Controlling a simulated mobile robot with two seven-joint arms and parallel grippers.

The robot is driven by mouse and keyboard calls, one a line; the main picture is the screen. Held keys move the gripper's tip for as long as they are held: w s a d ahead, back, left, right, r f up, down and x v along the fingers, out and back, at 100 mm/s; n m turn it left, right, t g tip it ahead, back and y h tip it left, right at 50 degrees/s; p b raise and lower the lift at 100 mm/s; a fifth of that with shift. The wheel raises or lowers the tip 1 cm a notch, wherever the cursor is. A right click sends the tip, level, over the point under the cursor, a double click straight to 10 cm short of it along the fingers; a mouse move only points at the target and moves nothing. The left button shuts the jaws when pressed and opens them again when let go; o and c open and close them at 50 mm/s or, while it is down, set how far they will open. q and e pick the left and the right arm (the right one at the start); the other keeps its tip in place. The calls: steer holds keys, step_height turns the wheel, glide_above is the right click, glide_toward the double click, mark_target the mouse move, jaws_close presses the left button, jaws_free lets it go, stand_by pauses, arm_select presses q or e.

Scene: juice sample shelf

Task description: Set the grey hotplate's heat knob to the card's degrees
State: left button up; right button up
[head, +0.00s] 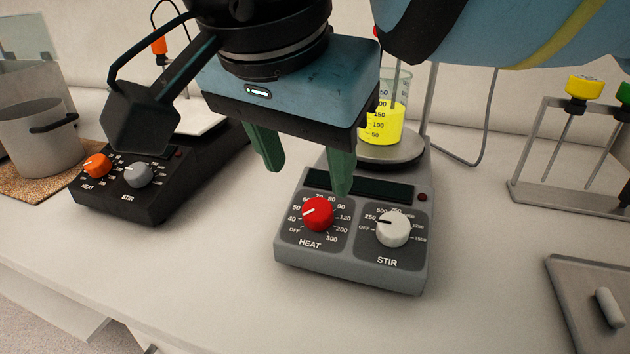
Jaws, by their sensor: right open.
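The grey hotplate (350,262) stands on the bench in the middle of the head view. Its red heat knob (318,214) is at the left of its front panel, and its white mark points left, toward about 40 to 50. The white stir knob (393,228) is to the right of it. A beaker of yellow liquid (382,125) sits on its plate. My right gripper (307,178) is open and empty, with its green fingers pointing down above and behind the red knob, apart from it. My left gripper is out of view. I see no card.
A black hotplate (152,205) with an orange heat knob (97,166) stands at the left, beside a metal pot (38,138). A rack with colored-top probes (515,190) and a grey tray (570,300) are at the right. The bench in front is clear.

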mark_target(317, 208)
steer(key=b+x, duration=0.1)
steer(key=x, duration=0.5)
steer(key=shift+w+f, duration=0.1)
steer(key=shift+w+d+f, duration=0.1)
steer(key=shift+w+f, duration=0.15)
steer(key=shift+f, duration=0.2)
steer(key=c, duration=1)
steer(key=shift+o, duration=0.2)
